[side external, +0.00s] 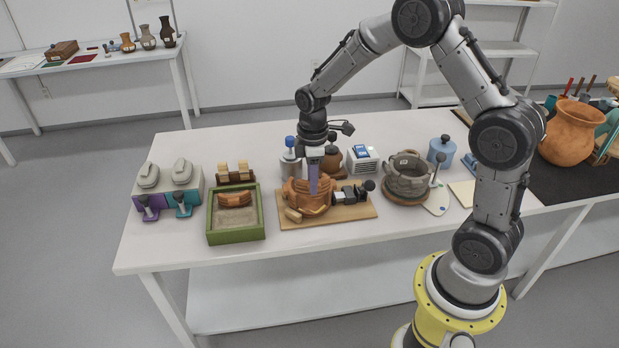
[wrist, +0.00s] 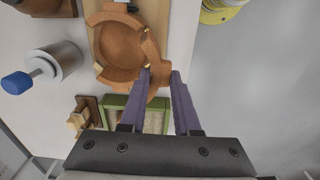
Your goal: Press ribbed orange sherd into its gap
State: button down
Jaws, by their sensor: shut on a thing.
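The orange pot (side external: 300,193) stands on a wooden board (side external: 355,211), with openings in its wall. The wrist view shows its round bowl (wrist: 120,47) from above, with a broken rim. My gripper (side external: 314,190) points down at the pot's wall. Its two purple fingers (wrist: 161,73) are shut on an orange sherd (wrist: 160,79), which lies at the pot's rim in the wrist view. The fingers hide part of the sherd, so its ribs and whether it is seated or just above the gap cannot be told.
A green sand tray (side external: 236,239) with another orange sherd (side external: 235,198) stands left of the board. A dark clamp (side external: 350,194) sits on the board's right. A grey pot (side external: 407,180) stands farther right, and a blue-knobbed jar (side external: 290,163) behind. The front table strip is clear.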

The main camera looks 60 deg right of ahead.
aim_at(312, 197)
jog(key=f, duration=0.5)
jog(key=shift+w+d+f, duration=0.15)
jog(key=shift+w+f, duration=0.05)
jog(key=shift+f, duration=0.15)
dwell(0.3)
dwell(0.4)
jog(key=shift+w+d+f, duration=0.15)
jog(key=shift+w+d, duration=0.1)
dwell(0.4)
jog(key=shift+f, duration=0.3)
dwell(1.5)
jog(key=c, duration=0.6)
grip_release()
jog(key=shift+o, duration=0.2)
notch_tip(312, 197, up, 14)
jog(key=shift+s+a+f, duration=0.1)
